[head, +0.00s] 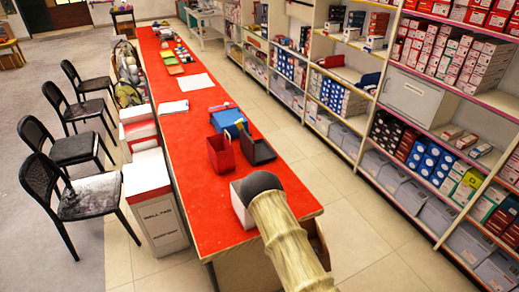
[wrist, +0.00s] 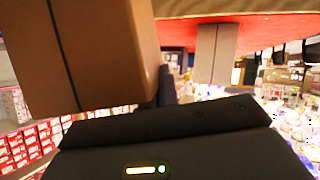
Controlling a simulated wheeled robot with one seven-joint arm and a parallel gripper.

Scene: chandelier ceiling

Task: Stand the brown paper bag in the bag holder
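In the wrist view the dark body of my gripper (wrist: 165,88) fills the bottom, and a short dark finger rises beside a large brown box-like shape (wrist: 85,50) at upper left. That shape could be the brown paper bag; whether the fingers grip it cannot be told. In the head view a sliver of brown (head: 320,243) shows beside my arm at the counter's right edge. My arm hides the gripper there. A red open-topped container (head: 220,154) and a black one (head: 259,151) stand on the counter; I cannot tell which is the bag holder.
The long red counter (head: 205,220) carries a blue tray (head: 228,119), papers, and a pale box (head: 240,208) partly behind my arm. Stocked shelves (head: 425,100) line the right, across a clear tiled aisle (head: 350,205). Several black chairs (head: 85,200) stand left.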

